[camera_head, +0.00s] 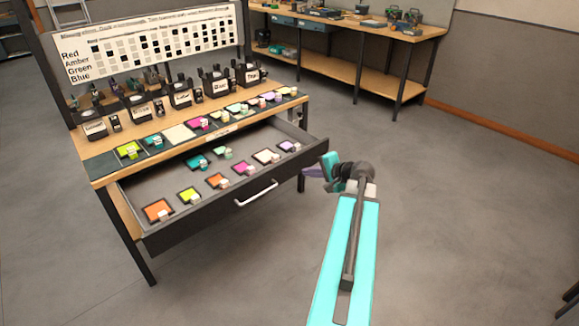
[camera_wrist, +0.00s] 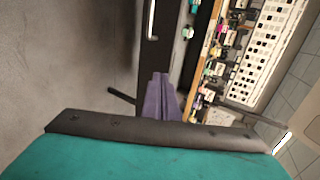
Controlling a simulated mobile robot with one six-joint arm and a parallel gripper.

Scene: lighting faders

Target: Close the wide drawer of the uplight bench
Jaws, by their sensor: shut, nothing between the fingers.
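The uplight bench (camera_head: 108,172) has a wooden top and dark legs. Its wide drawer (camera_head: 190,228) is pulled well out, with a pale bar handle (camera_head: 256,193) on its dark front. Several coloured gel squares with small tags lie inside it. My gripper (camera_head: 312,172) is shut and empty, just right of the drawer's right end in the head view. In the wrist view my purple fingers (camera_wrist: 160,98) are together, near the dark drawer front, and the handle (camera_wrist: 151,20) is at the top. I cannot tell whether the fingers touch the drawer.
Dark lamp fixtures (camera_head: 247,73) with labels and a row of gel squares stand on the bench top. A chart board (camera_head: 150,42) stands behind. A second workbench (camera_head: 340,50) is at the back.

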